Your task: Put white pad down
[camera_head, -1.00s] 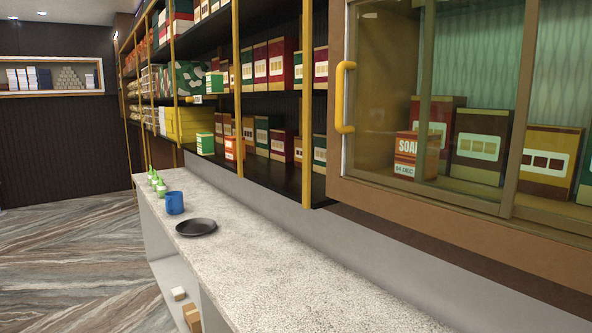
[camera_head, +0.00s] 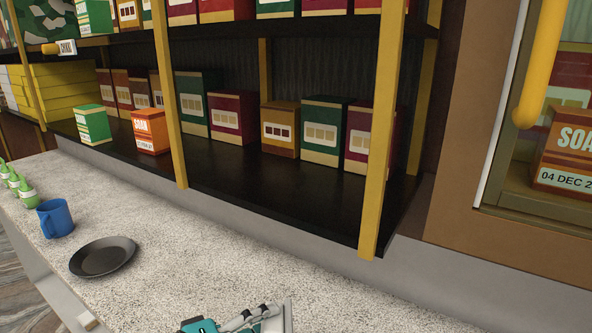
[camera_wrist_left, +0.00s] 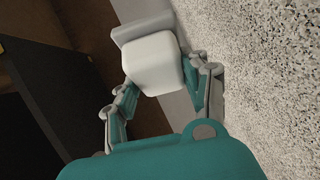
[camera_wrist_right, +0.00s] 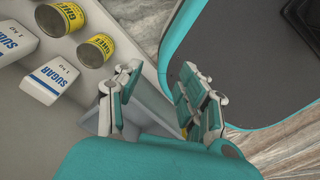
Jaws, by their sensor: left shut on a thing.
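In the left wrist view the white pad (camera_wrist_left: 155,62) is a rounded white block between the two fingers of my left gripper (camera_wrist_left: 163,80), which is shut on it. The speckled counter top (camera_wrist_left: 265,70) lies to the right of the gripper there; I cannot tell whether the pad touches it. In the head view my left gripper (camera_head: 238,319) shows only in part at the bottom edge, low over the counter. My right gripper (camera_wrist_right: 160,95) is open and empty in the right wrist view.
A black plate (camera_head: 103,257), a blue mug (camera_head: 55,218) and green-topped bottles (camera_head: 22,185) stand on the counter's left part. A shelf of boxes (camera_head: 320,130) runs along the back. Ghee cans (camera_wrist_right: 95,50) and sugar packs (camera_wrist_right: 55,75) sit near my right gripper. Counter middle is clear.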

